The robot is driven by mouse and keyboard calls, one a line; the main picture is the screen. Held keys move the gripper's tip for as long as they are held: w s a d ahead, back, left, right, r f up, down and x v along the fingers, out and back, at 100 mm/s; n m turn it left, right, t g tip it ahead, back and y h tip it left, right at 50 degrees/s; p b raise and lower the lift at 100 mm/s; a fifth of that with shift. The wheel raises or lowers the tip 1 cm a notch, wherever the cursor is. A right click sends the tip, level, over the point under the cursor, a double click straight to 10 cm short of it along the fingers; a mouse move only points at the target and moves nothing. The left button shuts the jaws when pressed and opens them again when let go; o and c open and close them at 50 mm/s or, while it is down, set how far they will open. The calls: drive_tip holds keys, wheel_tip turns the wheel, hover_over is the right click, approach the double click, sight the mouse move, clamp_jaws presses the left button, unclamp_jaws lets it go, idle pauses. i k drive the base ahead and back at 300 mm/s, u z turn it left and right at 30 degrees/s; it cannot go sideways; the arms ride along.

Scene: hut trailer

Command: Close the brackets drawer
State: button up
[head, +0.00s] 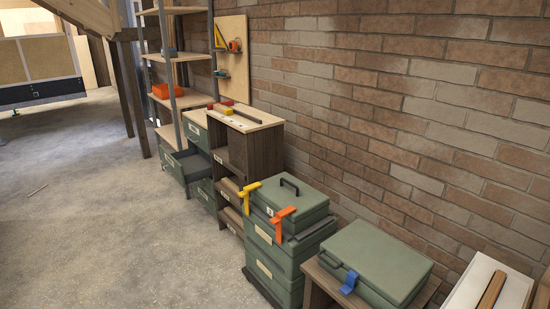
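A green drawer cabinet (194,128) stands along the brick wall, left of the picture's middle. One of its drawers (182,167) is pulled out toward the open floor, and its dark inside shows from above. Another green drawer front (205,194) with a small pale label is lower down to the right and looks shut. The labels are too small to read, so I cannot tell from them which is the brackets drawer. The open one is the only drawer I clearly see pulled out. My gripper is not in view.
A dark wooden cabinet (236,155) stands right of the drawers. Stacked green cases (284,238) with yellow and orange clamps are nearer, and another green case (376,261) is at lower right. A shelf ladder (169,55) rises behind.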

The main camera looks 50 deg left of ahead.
sight(191, 165)
drive_tip(key=i, duration=0.3)
drive_tip(key=u, duration=2.7)
